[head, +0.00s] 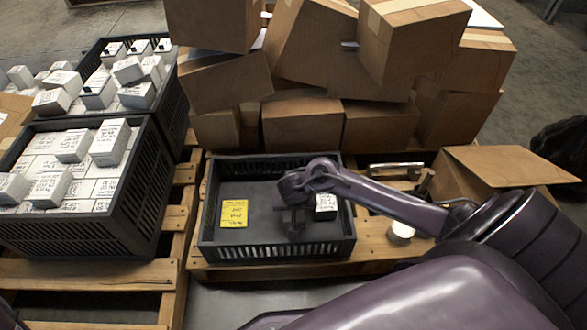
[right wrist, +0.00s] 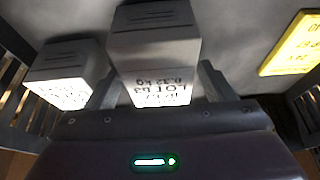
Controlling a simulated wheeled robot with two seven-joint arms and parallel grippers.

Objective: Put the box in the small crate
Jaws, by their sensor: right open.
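The small crate (head: 278,252) is a dark, slotted crate on the pallet in the middle of the head view, with a yellow label (head: 234,213) on its floor. My right gripper (head: 294,222) reaches down into it from the right. In the right wrist view, a box (right wrist: 155,60) with printed lot text is between the open fingers. A second similar box (right wrist: 62,72) is to its left; it also shows in the head view (head: 326,205) inside the crate. The box between the fingers is mostly hidden in the head view. My left gripper is out of view.
Two larger dark crates (head: 95,240) with several white boxes stand on the left. Brown cartons (head: 302,122) are piled behind the small crate. An open carton (head: 505,165) and a white round object (head: 401,232) are to the right.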

